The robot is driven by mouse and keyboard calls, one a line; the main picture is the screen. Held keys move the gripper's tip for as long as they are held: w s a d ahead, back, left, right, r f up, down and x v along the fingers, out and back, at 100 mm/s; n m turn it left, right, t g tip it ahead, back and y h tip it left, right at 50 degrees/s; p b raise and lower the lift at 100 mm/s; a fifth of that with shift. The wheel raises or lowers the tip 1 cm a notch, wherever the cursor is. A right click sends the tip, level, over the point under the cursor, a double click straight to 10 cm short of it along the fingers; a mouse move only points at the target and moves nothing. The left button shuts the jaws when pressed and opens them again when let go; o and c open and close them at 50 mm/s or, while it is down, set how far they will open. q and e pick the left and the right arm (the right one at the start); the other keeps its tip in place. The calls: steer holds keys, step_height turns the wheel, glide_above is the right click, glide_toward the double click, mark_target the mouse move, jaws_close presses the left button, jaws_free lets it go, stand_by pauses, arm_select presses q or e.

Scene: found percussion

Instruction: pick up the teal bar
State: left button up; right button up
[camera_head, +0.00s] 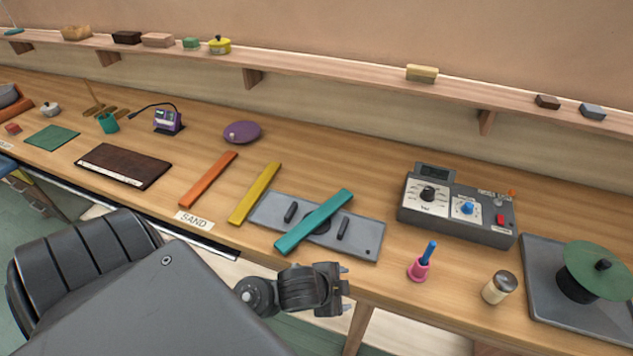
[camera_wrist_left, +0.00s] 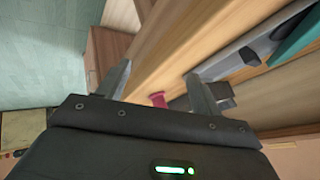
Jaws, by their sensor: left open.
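The teal bar (camera_head: 315,221) lies diagonally across a grey plate (camera_head: 368,246) with dark upright pieces, on the wooden bench. Part of the bar also shows at the upper right of the left wrist view (camera_wrist_left: 297,40). My left gripper (camera_head: 345,288) is in front of the bench's front edge, below and to the right of the bar in the head view, and touches nothing there. In the left wrist view its two fingers (camera_wrist_left: 160,86) are apart with nothing held between them. My right gripper is in neither view.
A yellow bar (camera_head: 255,193) and an orange bar (camera_head: 209,179) lie left of the plate. A pink cup with a blue stick (camera_head: 419,268), a small jar (camera_head: 499,288) and a grey control box (camera_head: 457,210) stand to the right. A shelf (camera_head: 330,79) runs along the wall.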

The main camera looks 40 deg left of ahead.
arm_select(q)
steer(key=w+d+r+m, duration=0.1)
steer(key=w+m, duration=0.1)
steer(key=m, duration=0.1)
steer(key=w+d+r+m+t+h, duration=0.1)
steer(key=w+r+m, duration=0.1)
steer(key=m, duration=0.1)
steer(key=w+d+r+m+h, duration=0.1)
steer(key=w+r+m, duration=0.1)
steer(key=m, duration=0.1)
steer(key=shift+w+r+m+t, duration=0.1)
steer(key=shift+w+m+t, duration=0.3)
steer(key=w+a+r+m+g+h, duration=0.1)
steer(key=w+a+r+m, duration=0.15)
steer(key=m, duration=0.55)
steer(key=m+g+y, duration=0.4)
steer(key=m+y, duration=0.1)
steer(key=m, duration=0.3)
glide_toward(316, 217)
steer(key=b+x, duration=0.1)
steer(key=x, duration=0.2)
steer(key=shift+x, duration=2.1)
steer(key=shift+w+f, duration=0.15)
steer(key=shift+f, duration=0.4)
steer(key=c, duration=1.2)
steer(key=shift+r, duration=0.1)
steer(key=shift+c, duration=0.2)
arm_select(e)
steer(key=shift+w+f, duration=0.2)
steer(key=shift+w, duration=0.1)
